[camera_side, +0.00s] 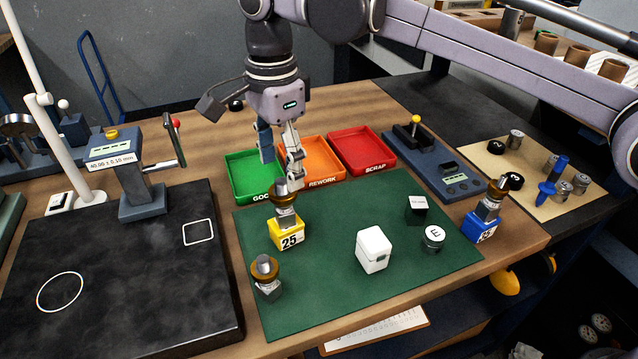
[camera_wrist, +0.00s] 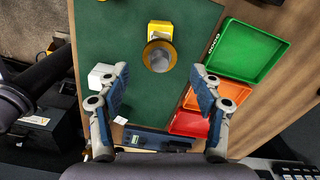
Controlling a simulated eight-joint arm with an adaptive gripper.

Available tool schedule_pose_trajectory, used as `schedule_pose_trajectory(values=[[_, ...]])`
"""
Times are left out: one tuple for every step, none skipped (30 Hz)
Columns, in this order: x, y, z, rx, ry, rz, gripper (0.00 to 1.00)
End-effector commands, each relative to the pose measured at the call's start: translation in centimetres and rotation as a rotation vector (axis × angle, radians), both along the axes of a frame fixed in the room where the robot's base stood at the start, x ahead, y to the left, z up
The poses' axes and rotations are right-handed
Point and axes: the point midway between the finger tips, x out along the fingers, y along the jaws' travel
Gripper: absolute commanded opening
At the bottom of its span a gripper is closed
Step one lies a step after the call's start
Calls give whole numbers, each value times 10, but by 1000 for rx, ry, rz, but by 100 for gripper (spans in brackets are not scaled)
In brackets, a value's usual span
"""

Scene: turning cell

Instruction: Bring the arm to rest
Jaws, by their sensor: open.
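My gripper (camera_side: 279,158) hangs in the air, pointing down, over the back edge of the green mat (camera_side: 335,290). It is in front of the green and orange trays in the side view. In the wrist view my gripper (camera_wrist: 158,88) has its two fingers wide apart with nothing between them. A yellow block marked 25 (camera_side: 288,233) with a brass-and-steel part (camera_side: 283,197) on it stands below and near the fingers. The wrist view shows this yellow block (camera_wrist: 160,27) beyond the fingertips, with the round part (camera_wrist: 159,56) on it.
Green (camera_side: 245,168), orange (camera_side: 325,150) and red (camera_side: 375,148) trays stand behind the mat. A white box (camera_side: 373,250), black cube (camera_side: 416,209), blue block (camera_side: 480,228) and another part (camera_side: 265,277) stand on or by the mat. A gauge stand (camera_side: 137,185) is left.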

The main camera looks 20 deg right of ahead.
Motion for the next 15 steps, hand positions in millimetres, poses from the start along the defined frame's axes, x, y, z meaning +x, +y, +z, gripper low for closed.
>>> schedule_pose_trajectory(values=[[0,0,-6,0,0,0,66],[0,0,-10,0,0,0,66],[0,0,-14,0,0,0,66],[0,0,-18,0,0,0,66],[0,0,-22,0,0,0,66],[0,0,-26,0,0,0,66],[0,0,-30,0,0,0,66],[0,0,-33,0,0,0,66],[0,0,-38,0,0,0,66],[0,0,-41,0,0,0,66],[0,0,-44,0,0,0,66],[0,0,-49,0,0,0,66],[0,0,-50,0,0,0,66],[-1,0,-44,0,0,0,66],[0,0,-39,0,0,0,66]])
